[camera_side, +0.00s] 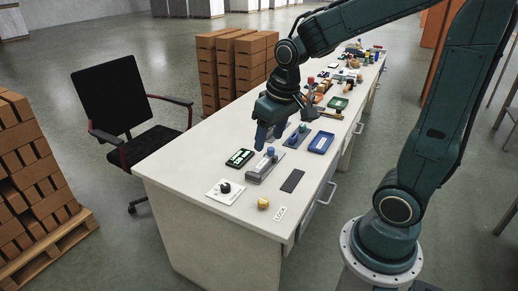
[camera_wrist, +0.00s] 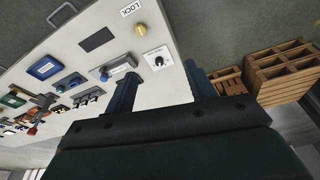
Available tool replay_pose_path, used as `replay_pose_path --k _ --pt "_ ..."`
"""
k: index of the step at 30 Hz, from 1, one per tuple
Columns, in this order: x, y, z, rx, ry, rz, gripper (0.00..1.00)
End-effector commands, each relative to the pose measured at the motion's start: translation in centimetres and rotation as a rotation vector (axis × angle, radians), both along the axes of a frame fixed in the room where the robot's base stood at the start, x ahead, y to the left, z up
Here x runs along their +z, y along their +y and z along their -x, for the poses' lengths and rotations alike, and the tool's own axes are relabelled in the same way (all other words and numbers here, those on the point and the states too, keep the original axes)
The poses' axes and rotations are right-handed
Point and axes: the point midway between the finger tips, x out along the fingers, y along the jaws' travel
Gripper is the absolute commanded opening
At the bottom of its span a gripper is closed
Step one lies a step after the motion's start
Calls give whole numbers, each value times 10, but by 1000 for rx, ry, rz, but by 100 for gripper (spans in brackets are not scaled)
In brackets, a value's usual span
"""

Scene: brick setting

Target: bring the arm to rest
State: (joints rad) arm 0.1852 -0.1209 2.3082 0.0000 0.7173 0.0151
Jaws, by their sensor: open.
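My gripper (camera_side: 271,133) hangs over the near part of the white table (camera_side: 185,163), fingers pointing down, in the side view. In the wrist view its two fingers (camera_wrist: 160,90) stand wide apart with nothing between them, so it is open and empty. It is above the table near a grey block with a blue knob (camera_side: 265,166). A white plate with a black dial (camera_side: 225,190) lies nearer the table's end. The dial plate also shows between the fingers in the wrist view (camera_wrist: 157,58). Whether the fingertips touch anything below cannot be told.
A green-lit display (camera_side: 240,158), a yellow knob (camera_side: 263,203), a LOCK label (camera_side: 281,213), a dark plate (camera_side: 292,181) and a blue tray (camera_side: 321,142) lie nearby. Many small items crowd the far table. A black chair (camera_side: 115,100) and brick stacks (camera_side: 235,65) stand to the left.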

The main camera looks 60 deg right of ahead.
Motion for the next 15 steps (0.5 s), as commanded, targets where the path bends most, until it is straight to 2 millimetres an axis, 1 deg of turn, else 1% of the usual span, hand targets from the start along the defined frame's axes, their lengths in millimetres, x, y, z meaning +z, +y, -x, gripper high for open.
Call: replay_pose_path --k 1,6,15 --pt "8 5 7 14 -20 3 55" --pt "29 19 29 55 -70 12 55" --pt "56 40 72 125 -161 24 55"
